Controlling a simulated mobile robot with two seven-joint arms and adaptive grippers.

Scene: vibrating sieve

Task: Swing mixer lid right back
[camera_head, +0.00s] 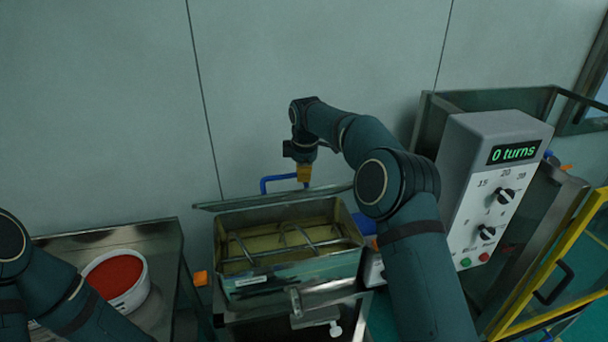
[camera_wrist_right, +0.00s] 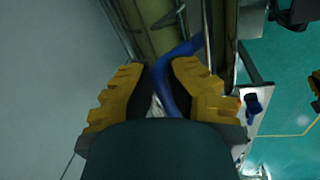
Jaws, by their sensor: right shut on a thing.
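The mixer (camera_head: 290,280) is an open metal tub with several rods across its yellowish inside. Its lid (camera_head: 235,204) shows as a thin metal edge along the back of the tub, swung up off the opening. A blue handle (camera_head: 272,179) stands out behind the lid. My right gripper (camera_head: 304,178) reaches over the tub and is shut on the handle. In the right wrist view the blue handle (camera_wrist_right: 183,50) runs between the yellow fingers of the gripper (camera_wrist_right: 162,90). My left arm comes in at the lower left; its gripper is out of view.
A white bowl (camera_head: 139,296) of red material stands on a metal table (camera_head: 150,240) at left. A control box (camera_head: 470,190) reading "0 turns" stands at right, beside a yellow-framed guard (camera_head: 545,275). The wall (camera_head: 300,60) is close behind the lid.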

